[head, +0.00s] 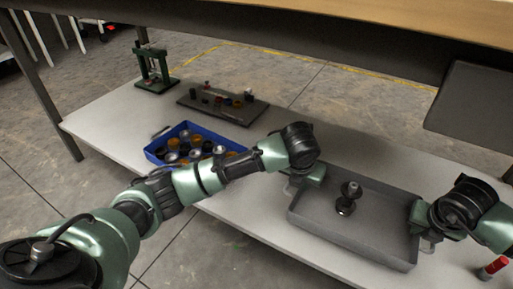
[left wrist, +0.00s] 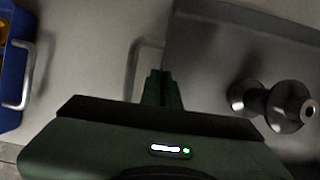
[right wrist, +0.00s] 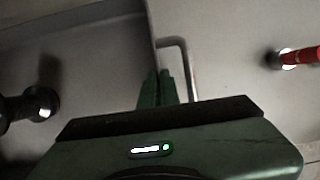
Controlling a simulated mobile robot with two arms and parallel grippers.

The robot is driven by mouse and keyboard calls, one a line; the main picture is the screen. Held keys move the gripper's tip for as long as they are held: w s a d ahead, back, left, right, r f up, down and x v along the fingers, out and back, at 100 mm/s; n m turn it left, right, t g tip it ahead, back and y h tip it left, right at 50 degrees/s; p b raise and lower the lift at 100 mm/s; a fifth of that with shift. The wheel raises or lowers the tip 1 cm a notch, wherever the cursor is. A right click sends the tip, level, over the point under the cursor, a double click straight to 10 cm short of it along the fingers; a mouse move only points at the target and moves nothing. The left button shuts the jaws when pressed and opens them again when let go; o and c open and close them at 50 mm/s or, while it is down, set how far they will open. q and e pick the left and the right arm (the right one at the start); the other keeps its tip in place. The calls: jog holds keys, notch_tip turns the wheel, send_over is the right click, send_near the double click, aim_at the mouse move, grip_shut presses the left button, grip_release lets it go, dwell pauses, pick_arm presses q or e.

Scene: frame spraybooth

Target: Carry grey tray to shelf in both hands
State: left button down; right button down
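The grey tray (head: 350,237) is a shallow open box at the right of the head view, level, over the pale surface. I cannot tell whether it touches that surface. A dark metal spool-like part (head: 347,198) stands in it and shows in the left wrist view (left wrist: 284,106). My left gripper (head: 309,176) is at the tray's left end, its fingers together at the wall beside a wire handle (left wrist: 132,62). My right gripper (head: 427,230) is likewise at the right end, beside the other handle (right wrist: 188,62). Both look shut on the tray; the exact contact is partly hidden.
A blue bin (head: 157,153) of round parts, a dark board (head: 190,101) with small parts and a green press (head: 154,66) stand to the left. A red-capped item (head: 495,266) is right of the tray. A wooden top (head: 400,22) overhangs behind.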

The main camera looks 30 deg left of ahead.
aim_at(301, 192)
pick_arm(q)
jog(key=shift+f, duration=0.1)
pick_arm(e)
jog(key=shift+f, duration=0.15)
